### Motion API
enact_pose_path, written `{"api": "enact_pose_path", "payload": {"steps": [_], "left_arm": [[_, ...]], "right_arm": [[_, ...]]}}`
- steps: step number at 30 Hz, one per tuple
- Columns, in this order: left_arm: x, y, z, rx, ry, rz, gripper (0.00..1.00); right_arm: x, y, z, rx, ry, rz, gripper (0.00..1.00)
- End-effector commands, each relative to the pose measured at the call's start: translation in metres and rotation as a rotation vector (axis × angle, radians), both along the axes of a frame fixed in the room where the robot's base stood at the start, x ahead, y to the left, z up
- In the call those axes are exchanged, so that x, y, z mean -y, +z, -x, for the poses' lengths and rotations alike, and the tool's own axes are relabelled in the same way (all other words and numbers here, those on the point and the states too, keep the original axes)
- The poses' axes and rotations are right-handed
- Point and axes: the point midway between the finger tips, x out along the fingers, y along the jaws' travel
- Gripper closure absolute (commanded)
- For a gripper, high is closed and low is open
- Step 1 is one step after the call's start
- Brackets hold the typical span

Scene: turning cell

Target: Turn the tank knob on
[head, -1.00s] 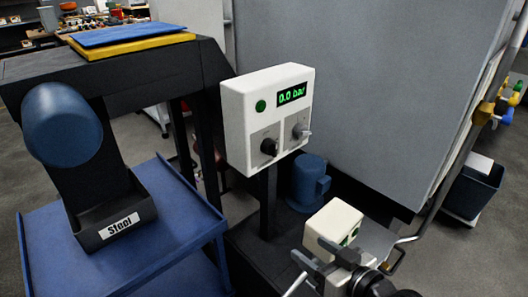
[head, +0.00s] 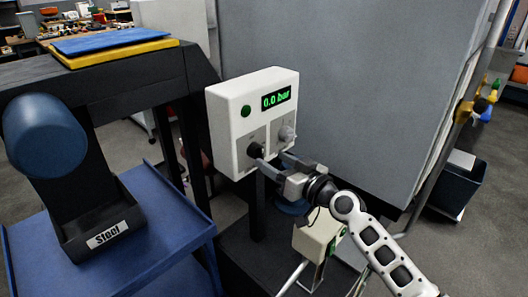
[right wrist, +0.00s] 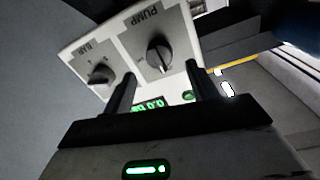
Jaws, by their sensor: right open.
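A white control box (head: 228,125) on a black post shows a green "0.0 bar" display (head: 276,97). I see no tank label. My right gripper (head: 272,161) is open in front of the box, its fingers (right wrist: 160,85) pointing toward the black knob, around which they do not visibly close. My left gripper is out of view.
A green button (head: 246,111) sits left of the display. A smaller white box (head: 314,238) is below my right gripper. A blue tray table (head: 160,235) with a bin marked Steel (head: 108,237) stands at left. A large grey panel (head: 340,80) rises behind.

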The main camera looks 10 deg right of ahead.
Motion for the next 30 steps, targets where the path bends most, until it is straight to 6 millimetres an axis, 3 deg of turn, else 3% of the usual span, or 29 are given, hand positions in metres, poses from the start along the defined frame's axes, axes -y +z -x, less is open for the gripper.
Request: {"api": "enact_pose_path", "payload": {"steps": [7,19,20,24,30], "left_arm": [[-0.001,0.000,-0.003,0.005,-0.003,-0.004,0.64],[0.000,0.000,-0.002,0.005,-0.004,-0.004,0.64],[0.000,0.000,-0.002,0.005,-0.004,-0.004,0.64],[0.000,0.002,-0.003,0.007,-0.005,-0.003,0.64],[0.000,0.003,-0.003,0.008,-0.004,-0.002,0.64]], "right_arm": [[-0.018,-0.001,-0.031,-0.001,0.000,-0.003,0.42],[-0.022,-0.001,-0.038,-0.001,0.000,0.000,0.42],[-0.022,-0.001,-0.038,-0.001,0.000,0.000,0.45],[-0.022,-0.001,-0.038,-0.001,0.000,0.000,0.84],[-0.022,-0.001,-0.038,-0.003,-0.001,-0.003,0.87]]}}
